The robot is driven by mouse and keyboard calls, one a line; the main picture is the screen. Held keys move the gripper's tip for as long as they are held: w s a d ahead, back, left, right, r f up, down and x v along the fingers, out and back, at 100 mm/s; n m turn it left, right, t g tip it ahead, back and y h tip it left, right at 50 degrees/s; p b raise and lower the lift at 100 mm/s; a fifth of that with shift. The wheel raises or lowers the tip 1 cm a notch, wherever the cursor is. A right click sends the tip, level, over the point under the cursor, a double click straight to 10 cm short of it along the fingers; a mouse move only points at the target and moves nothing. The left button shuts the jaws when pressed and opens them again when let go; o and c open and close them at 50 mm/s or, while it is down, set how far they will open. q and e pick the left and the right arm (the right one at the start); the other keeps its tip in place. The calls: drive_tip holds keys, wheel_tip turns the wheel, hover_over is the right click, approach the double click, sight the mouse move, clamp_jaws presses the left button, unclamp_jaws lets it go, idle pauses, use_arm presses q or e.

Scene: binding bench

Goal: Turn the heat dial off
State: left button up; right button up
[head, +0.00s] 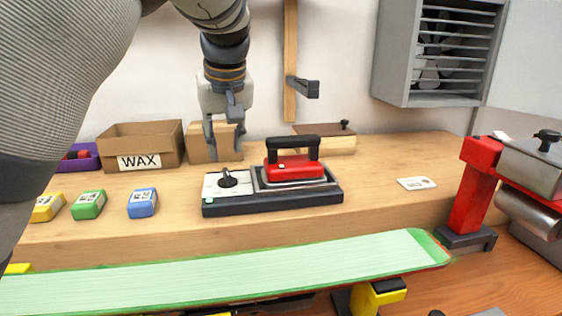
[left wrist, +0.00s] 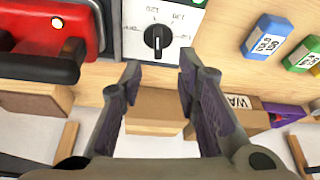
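The heat dial (head: 228,178) is a black knob on the white panel at the left end of the iron's dark base (head: 270,204). The left wrist view shows the dial (left wrist: 157,40) close up, with printed numbers around part of it and a white mark on the knob's lower side. The red iron (head: 293,167) with a black handle rests on the base beside the panel. My left gripper (head: 224,146) hangs above and slightly behind the dial, fingers apart and empty. In the left wrist view its fingertips (left wrist: 160,66) lie just below the dial, apart from it. My right gripper is not in view.
A WAX box (head: 146,163) and a smaller carton (head: 200,152) stand behind left. Yellow, green and blue wax blocks (head: 142,203) lie left of the base. A green ski (head: 240,275) spans the front. A vented box (head: 440,50) hangs upper right. The bench right of the iron is mostly clear.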

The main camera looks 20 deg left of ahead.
sight(226, 171)
use_arm(q)
drive_tip(key=x, duration=0.7)
drive_tip(key=shift+w+f, duration=0.25)
drive_tip(key=shift+c, duration=0.6)
clamp_jaws()
